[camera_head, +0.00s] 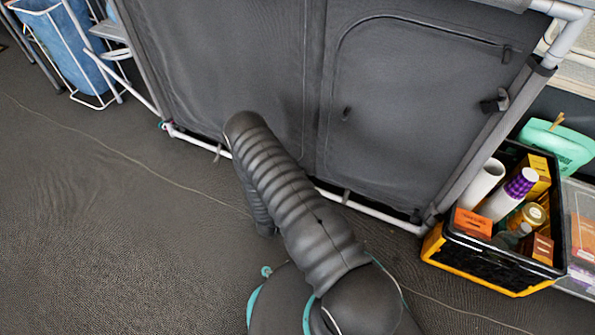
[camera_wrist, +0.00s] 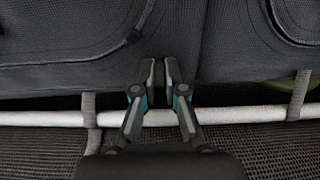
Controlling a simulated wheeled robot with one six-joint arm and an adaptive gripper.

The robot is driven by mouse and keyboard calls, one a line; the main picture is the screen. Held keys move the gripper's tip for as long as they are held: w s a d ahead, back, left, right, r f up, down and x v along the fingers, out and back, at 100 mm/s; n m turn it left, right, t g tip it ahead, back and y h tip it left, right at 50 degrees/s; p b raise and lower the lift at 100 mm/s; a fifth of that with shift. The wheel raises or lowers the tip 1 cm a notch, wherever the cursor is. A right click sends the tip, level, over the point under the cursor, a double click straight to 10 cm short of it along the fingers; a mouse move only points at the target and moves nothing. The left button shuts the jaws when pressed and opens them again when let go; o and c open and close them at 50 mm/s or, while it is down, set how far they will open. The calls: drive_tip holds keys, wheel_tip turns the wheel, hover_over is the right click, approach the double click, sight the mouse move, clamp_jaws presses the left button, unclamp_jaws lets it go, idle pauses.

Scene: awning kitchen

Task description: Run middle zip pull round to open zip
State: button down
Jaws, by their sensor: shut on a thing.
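My gripper (camera_wrist: 161,72) shows in the wrist view with its two fingers close together, low against the dark fabric front of the cupboard (camera_wrist: 240,50). The fingers close on something small and dark, which looks like the middle zip pull but is mostly hidden between them. Another dark pull (camera_wrist: 133,37) sits up and left of the fingers, at the end of a curved zip. In the head view my arm hides the gripper. There the right panel (camera_head: 410,95) has an arched zip, with a pull at its top right (camera_head: 507,53) and one on its left side (camera_head: 347,113).
A pale frame tube (camera_wrist: 235,114) runs below the fabric, held by straps, close under my fingers. A black and yellow crate (camera_head: 480,262) of packages stands right of the cupboard. A blue bag in a white frame (camera_head: 68,45) is at the far left.

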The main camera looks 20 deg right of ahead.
drive_tip(key=shift+s+d+f, duration=0.1)
drive_tip(key=shift+s+d, duration=0.05)
drive_tip(key=shift+s, duration=0.2)
drive_tip(key=shift+s, duration=0.1)
drive_tip(key=c, duration=1.2)
unclamp_jaws()
drive_tip(key=shift+d, duration=0.1)
drive_tip(key=v, duration=1.2)
